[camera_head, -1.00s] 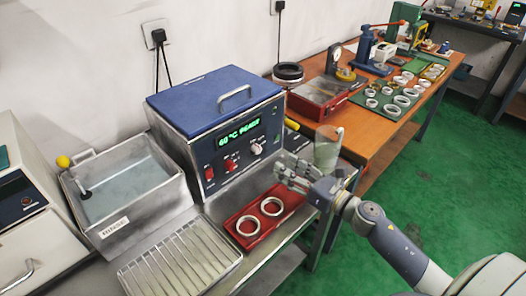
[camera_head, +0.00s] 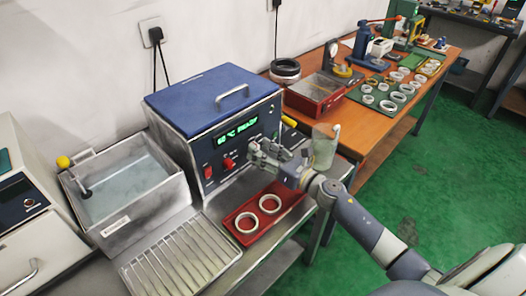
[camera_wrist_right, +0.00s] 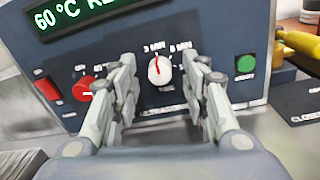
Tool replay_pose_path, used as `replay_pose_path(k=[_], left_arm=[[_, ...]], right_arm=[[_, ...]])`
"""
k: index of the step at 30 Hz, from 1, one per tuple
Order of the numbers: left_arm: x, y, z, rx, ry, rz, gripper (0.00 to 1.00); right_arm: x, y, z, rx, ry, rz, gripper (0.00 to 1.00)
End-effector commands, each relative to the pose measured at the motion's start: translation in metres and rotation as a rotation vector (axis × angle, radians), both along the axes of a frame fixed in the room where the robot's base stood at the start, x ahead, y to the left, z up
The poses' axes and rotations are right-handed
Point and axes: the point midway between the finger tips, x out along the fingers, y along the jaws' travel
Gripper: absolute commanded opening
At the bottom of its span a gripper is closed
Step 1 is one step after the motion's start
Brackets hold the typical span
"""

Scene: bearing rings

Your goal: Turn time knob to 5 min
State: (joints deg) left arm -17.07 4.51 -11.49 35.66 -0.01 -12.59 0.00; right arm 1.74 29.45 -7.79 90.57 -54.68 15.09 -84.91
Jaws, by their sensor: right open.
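The time knob (camera_wrist_right: 159,70) is a white round dial with a red pointer line on the front panel of the blue ultrasonic cleaner (camera_head: 176,103). In the right wrist view it sits between and just beyond the fingers of my right gripper (camera_wrist_right: 163,92). The pointer stands about upright, between the marks above it. My right gripper (camera_head: 256,158) is open in front of the panel, with a finger on each side of the knob and no visible contact. In the head view the gripper hides the knob. My left gripper is not in view.
A red knob (camera_wrist_right: 84,88), a red switch (camera_wrist_right: 47,87) and a green button (camera_wrist_right: 245,64) share the panel. A red tray (camera_head: 283,201) with two rings lies below. A glass beaker (camera_head: 324,147) stands right of the gripper. A rinse basin (camera_head: 133,198) is left.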

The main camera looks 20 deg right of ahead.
Motion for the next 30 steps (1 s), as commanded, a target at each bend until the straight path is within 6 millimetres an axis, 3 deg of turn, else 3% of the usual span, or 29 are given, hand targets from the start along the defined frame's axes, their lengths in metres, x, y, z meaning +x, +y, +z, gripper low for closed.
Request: replay_pose_path(k=[1, 6, 20, 30], left_arm=[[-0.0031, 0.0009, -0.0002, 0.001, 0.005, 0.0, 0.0], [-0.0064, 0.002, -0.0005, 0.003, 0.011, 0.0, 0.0], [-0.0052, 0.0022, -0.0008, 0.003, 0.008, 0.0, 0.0], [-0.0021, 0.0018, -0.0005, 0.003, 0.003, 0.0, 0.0]], right_arm=[[-0.0001, 0.0001, 0.0, 0.0, 0.0, 0.0, 0.37], [-0.0003, 0.0, 0.0, 0.0, 0.0, 0.0, 0.0], [-0.0002, -0.0003, 0.0, 0.059, 0.022, 0.0, 0.0], [0.0, -0.0007, -0.0003, 0.298, 0.108, 0.0, 0.0]])
